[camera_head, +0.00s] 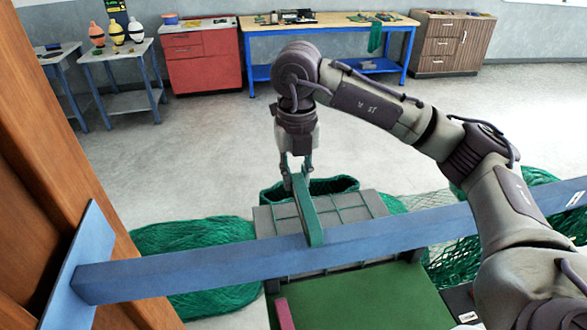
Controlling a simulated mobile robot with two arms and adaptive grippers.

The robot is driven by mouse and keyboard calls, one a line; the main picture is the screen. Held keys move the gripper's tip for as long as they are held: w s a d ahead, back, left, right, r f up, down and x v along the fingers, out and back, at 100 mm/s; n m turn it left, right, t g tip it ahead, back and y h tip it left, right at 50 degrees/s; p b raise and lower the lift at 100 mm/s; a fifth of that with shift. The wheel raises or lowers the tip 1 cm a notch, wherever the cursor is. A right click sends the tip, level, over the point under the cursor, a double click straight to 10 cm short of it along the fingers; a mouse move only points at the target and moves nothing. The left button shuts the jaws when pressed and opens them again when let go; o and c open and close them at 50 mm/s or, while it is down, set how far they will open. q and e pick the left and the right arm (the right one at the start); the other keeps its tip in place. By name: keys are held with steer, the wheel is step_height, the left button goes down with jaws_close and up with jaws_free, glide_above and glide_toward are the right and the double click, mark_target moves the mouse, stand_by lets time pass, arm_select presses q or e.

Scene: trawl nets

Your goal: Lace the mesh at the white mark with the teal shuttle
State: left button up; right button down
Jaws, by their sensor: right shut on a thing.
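My right gripper (294,178) points down in the middle of the view and is shut on the teal shuttle (308,212). The shuttle is long and flat and slants down from the fingers, its lower end overlapping the blue beam in the picture. I cannot tell whether it touches the beam. Green mesh (455,262) hangs at the right behind and below the beam, partly hidden by my right arm. A white mark (576,199) shows at the beam's right end; I cannot tell whether it is on the beam or the mesh. My left gripper is out of view.
The blue beam (180,276) crosses the front, beside a brown wooden post (75,200) at left. Behind it are a grey gridded crate (270,216) and a bunched green net (190,238). A green surface (365,300) lies in front. Floor beyond is clear up to the workbenches.

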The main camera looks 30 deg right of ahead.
steer(key=s+a+b, duration=0.1)
steer(key=s+a, duration=0.3)
steer(key=s, duration=1.1)
steer(key=shift+s, duration=0.4)
